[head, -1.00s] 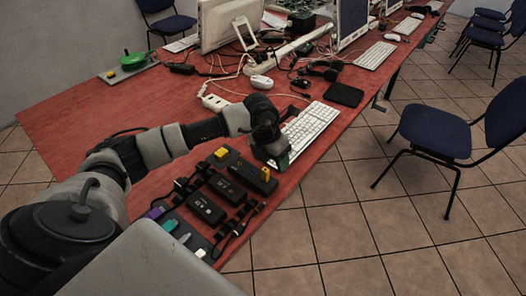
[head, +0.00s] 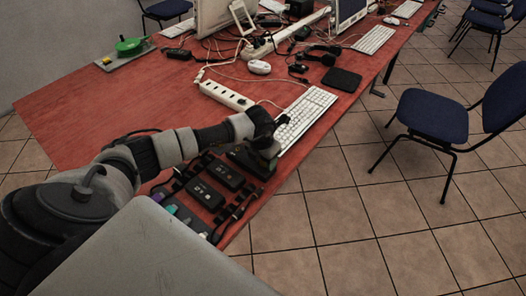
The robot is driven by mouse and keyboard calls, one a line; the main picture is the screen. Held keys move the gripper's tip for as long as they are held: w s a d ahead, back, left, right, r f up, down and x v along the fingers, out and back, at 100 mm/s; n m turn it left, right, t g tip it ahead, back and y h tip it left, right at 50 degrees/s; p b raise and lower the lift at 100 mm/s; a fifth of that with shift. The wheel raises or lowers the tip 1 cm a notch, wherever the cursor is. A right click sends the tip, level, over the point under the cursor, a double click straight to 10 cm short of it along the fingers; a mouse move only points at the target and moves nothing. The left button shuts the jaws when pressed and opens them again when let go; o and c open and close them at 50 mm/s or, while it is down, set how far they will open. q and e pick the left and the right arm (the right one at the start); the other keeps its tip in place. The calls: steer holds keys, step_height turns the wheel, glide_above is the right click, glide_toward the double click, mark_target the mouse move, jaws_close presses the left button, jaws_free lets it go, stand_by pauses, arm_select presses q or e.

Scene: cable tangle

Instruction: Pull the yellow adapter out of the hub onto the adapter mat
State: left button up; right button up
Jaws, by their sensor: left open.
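My left arm reaches in from the left. Its open gripper (head: 267,150) is low over the far end of a row of black boxes at the desk's front edge. A black box (head: 248,161), likely the hub, lies partly under the gripper. My right gripper is not in view.
More black boxes (head: 207,193) and cables lie nearer me on the red desk (head: 90,110). A white keyboard (head: 305,117) lies just beyond the gripper, with a white power strip (head: 226,96) behind the arm. The left desk area is clear.

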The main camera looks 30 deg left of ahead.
arm_select(q)
steer(key=shift+f, duration=0.1)
jaws_close()
stand_by(0.4)
stand_by(0.3)
steer(key=shift+r+p, duration=1.15)
steer(key=shift+r, duration=0.45)
steer(key=c, duration=0.8)
jaws_free()
jaws_close()
